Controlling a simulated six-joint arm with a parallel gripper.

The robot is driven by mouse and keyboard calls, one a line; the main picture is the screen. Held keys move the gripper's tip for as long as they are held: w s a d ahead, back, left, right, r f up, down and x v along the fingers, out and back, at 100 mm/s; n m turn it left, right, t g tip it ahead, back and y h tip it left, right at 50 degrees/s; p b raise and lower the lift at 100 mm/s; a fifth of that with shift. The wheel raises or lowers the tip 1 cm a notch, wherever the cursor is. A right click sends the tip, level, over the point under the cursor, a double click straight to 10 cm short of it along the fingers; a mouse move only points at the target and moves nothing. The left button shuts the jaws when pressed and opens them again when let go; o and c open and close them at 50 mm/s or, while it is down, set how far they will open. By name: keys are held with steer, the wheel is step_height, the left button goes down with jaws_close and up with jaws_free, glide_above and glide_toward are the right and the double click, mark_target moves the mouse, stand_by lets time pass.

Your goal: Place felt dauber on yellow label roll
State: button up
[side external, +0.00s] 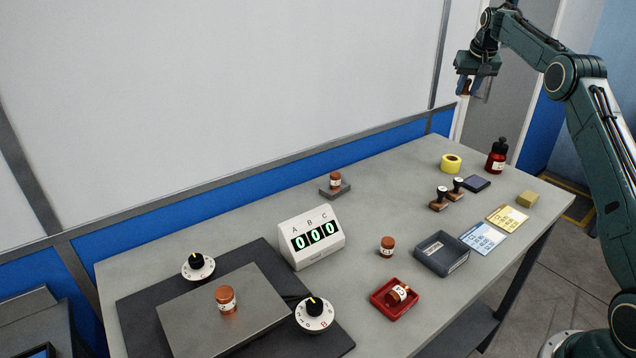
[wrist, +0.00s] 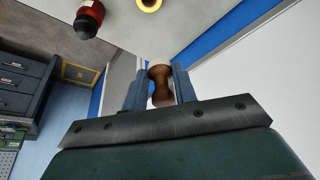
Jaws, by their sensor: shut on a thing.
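My gripper (side external: 468,88) is raised high above the far right end of the bench. It is shut on the felt dauber (wrist: 160,72), a brown, waisted piece with a paler lower end, which sits between the two blue-grey fingers in the wrist view. In the side view the dauber is small and mostly hidden by the fingers. The yellow label roll (side external: 451,168) lies flat on the bench, well below my gripper, with nothing on top. It also shows at the top edge of the wrist view (wrist: 151,10), partly cut off.
A dark red bottle with a black cap (side external: 496,157) stands right of the roll. Two hand stamps (side external: 438,204), a dark ink pad (side external: 477,183) and a yellow block (side external: 527,199) lie nearby. A grey tray (side external: 430,262) and a counter box (side external: 311,237) are farther off.

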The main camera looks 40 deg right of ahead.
mark_target(452, 157)
steer(key=shift+s+d, duration=0.1)
steer(key=shift+d, duration=0.2)
steer(key=shift+f, duration=9.95)
steer(key=shift+f, duration=0.1)
steer(key=o, duration=0.9)
steer(key=shift+o, duration=0.3)
steer(key=v, duration=1.2)
